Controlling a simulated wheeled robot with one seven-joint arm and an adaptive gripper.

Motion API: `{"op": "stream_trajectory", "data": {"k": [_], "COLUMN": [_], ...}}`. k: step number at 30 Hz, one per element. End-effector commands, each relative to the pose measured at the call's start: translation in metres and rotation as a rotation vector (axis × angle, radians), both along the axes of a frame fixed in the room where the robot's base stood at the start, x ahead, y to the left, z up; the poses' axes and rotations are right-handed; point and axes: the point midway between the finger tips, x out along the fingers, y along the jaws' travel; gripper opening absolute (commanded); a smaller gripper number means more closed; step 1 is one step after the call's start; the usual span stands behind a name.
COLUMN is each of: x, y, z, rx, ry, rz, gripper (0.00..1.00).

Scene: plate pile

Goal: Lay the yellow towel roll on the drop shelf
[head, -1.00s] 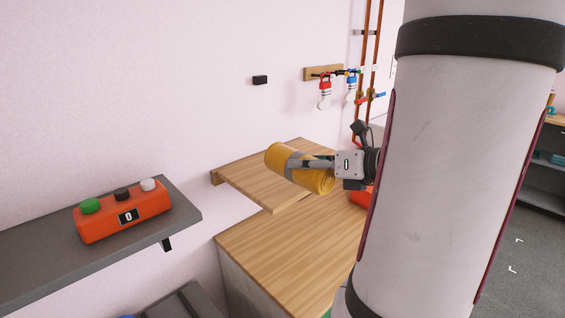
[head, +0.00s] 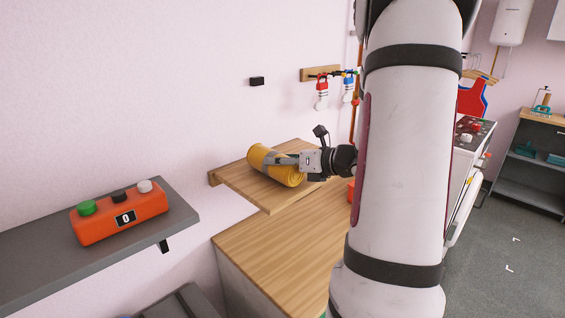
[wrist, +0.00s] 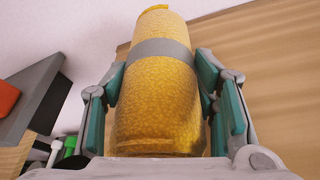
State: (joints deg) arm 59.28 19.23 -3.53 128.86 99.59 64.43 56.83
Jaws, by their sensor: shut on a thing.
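The yellow towel roll (head: 284,172) has a grey band around its middle and lies lengthwise between my gripper's fingers. My gripper (head: 277,160) is shut on the roll. In the wrist view the roll (wrist: 160,105) fills the space between the two green-padded fingers of my gripper (wrist: 163,85). The wooden wall shelf (head: 262,199), which I take as the drop shelf, is directly under the roll. The roll is at or just above the shelf's surface; I cannot tell whether it touches. My gripper hides part of the roll and the shelf's right side.
A wooden counter (head: 270,250) stands below the shelf. A grey shelf (head: 60,262) at left carries an orange button box (head: 122,212).

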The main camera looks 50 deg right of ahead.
Motion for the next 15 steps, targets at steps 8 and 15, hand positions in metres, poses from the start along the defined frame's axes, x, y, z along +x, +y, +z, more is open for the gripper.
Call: {"op": "stream_trajectory", "data": {"k": [8,15], "x": [0.0000,-0.0002], "y": [-0.0001,0.0001], "z": [-0.0006,-0.0032], "rx": [-0.001,0.000], "ry": [-0.001,0.000], "rz": [0.000,0.001], "gripper": [0.15,0.73]}}
